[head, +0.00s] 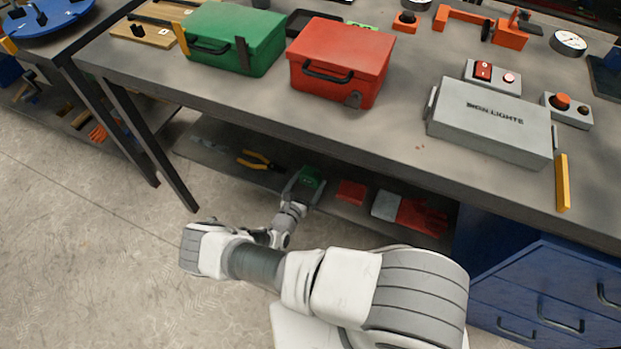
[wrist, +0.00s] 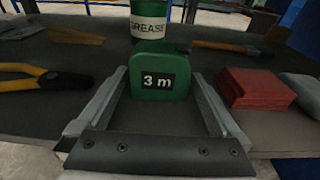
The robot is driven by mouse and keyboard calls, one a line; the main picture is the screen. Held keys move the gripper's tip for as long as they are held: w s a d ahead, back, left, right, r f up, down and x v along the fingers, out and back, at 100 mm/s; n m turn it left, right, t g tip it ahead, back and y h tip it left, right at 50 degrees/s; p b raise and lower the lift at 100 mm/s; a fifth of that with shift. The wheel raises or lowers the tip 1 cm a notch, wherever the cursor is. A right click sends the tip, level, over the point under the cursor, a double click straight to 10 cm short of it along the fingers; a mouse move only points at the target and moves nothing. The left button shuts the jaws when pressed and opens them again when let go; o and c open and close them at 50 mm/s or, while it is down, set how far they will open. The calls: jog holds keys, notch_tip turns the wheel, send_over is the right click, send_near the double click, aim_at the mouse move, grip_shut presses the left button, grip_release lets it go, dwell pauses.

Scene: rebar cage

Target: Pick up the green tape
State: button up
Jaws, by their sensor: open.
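The green tape (wrist: 160,78) is a small green tape measure with a black "3 m" label. It stands on the lower shelf under the workbench. In the wrist view my gripper (wrist: 158,92) is open, with one finger on each side of the tape. I cannot tell whether the fingers touch it. In the head view my gripper (head: 303,187) reaches in under the bench top, and a green patch, likely the tape (head: 312,177), shows at it.
A green can marked GREASE (wrist: 150,22) stands right behind the tape.

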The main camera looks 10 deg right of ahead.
aim_at(310, 174)
jog(key=shift+x, duration=1.1)
jog(key=c, duration=1.4)
jog(key=shift+r, duration=0.55)
jog(key=r+p, duration=0.1)
jog(key=r, duration=0.1)
jog(key=s+r+p, duration=0.1)
jog(key=r, duration=0.1)
jog(key=shift+a+p, duration=0.25)
jog(key=shift+p, duration=0.05)
jog(key=s+a+r+p, duration=0.3)
jog(key=s+r, duration=0.3)
jog(key=s, duration=0.4)
jog(key=shift+a, duration=0.5)
